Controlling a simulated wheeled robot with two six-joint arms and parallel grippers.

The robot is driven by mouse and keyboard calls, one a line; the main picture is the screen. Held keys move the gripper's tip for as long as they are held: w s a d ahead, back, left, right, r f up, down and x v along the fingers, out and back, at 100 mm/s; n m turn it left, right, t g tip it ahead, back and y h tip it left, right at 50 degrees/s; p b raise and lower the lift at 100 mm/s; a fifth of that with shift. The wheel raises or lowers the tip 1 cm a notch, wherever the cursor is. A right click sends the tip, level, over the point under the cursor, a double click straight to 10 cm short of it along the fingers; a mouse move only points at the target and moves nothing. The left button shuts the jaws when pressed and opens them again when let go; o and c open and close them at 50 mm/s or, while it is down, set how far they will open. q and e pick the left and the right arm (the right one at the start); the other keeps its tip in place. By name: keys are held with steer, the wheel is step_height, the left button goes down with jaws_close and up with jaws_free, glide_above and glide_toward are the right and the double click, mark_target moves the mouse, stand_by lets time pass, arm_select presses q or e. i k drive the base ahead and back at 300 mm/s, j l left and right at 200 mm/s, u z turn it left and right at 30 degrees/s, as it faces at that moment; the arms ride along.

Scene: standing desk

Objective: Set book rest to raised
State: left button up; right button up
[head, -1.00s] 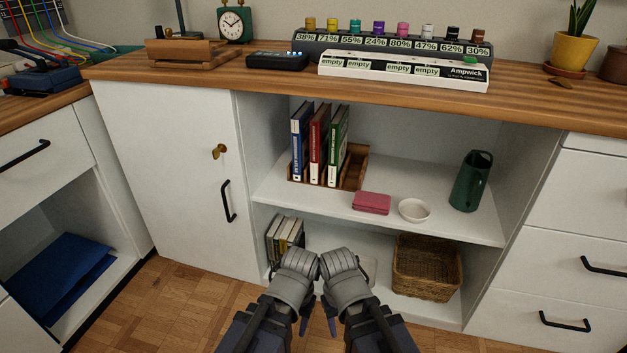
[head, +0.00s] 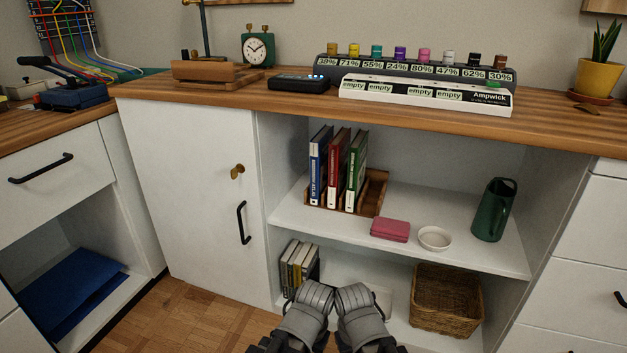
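A low wooden stand (head: 215,75) sits on the desk top at the back left and is probably the book rest. It looks folded low, with a flat panel lying close over its base, but its hinge and support are too small to make out. A dark upright post with brass parts rises at it. My two arms show only as grey rounded links at the bottom middle, in front of the lower shelf and far from the stand. The fingers of both grippers are out of view.
A black box (head: 299,83), a green clock (head: 258,48) and a bottle rack (head: 415,70) stand near the stand. Books in a wooden rack (head: 375,191), a pink case (head: 390,230), a bowl (head: 435,238) and a green jug (head: 494,210) occupy the shelf. The floor at left is clear.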

mark_target(212, 71)
steer(key=i+l+u, duration=0.25)
steer(key=u, duration=0.25)
steer(key=i+l+u, duration=0.15)
steer(key=l+u, duration=0.15)
steer(key=u, duration=0.2)
